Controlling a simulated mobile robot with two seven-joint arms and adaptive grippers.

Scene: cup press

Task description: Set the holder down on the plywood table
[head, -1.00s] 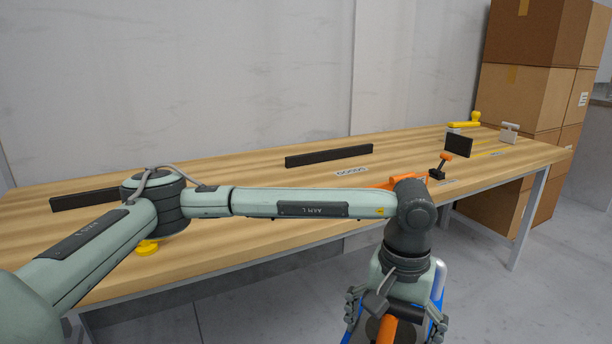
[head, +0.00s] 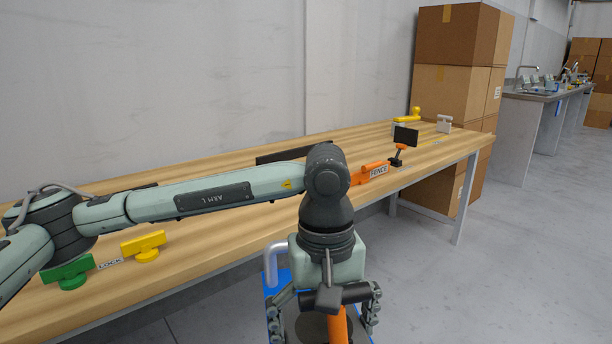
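My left gripper (head: 325,302) is at the bottom centre of the head view, seen from above and behind. It is in front of the plywood table (head: 240,230), outside its near edge. An orange handle, which I take for the holder's (head: 338,328), sticks out from between its fingers toward the bottom edge. The fingers' tips are hidden, but the handle keeps its place in the gripper across both frames. A dark round part (head: 312,327) shows beside the handle; most of what is below is cut off. My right gripper is not in view.
Green (head: 70,272) and yellow (head: 145,246) pieces stand by a LOCK label at the table's left. An orange piece by a FENCE label (head: 379,172), a small black screen (head: 405,137) and a dark bar are farther along. Stacked boxes (head: 457,90) stand behind the right end.

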